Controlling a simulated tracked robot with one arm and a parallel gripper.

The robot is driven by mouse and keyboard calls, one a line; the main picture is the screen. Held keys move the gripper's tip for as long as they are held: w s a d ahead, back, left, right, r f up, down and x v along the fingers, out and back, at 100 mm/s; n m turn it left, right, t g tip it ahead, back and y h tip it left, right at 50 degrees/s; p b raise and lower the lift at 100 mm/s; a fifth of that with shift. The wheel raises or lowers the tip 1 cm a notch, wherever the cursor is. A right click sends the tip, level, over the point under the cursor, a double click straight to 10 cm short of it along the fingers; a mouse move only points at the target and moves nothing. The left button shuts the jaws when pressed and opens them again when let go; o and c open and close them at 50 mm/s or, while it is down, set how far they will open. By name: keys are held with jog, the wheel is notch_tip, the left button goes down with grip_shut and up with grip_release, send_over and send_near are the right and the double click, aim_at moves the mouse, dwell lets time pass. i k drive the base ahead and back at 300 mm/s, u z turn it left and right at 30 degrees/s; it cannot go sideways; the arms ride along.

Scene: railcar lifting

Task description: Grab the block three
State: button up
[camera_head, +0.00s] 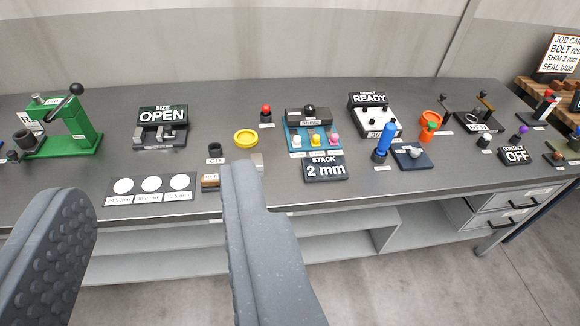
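My gripper (157,192) is open, with its two dark grey fingers wide apart in front of the bench edge. Nothing is between the fingers. I see no block clearly marked three.
A green press (75,130) stands at the left, beside an OPEN size display (163,115).

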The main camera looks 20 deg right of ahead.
aim_at(257, 158)
jog(key=z, duration=0.3)
jog(key=i, duration=0.95)
jog(key=z, duration=3.9)
jog(key=k, duration=1)
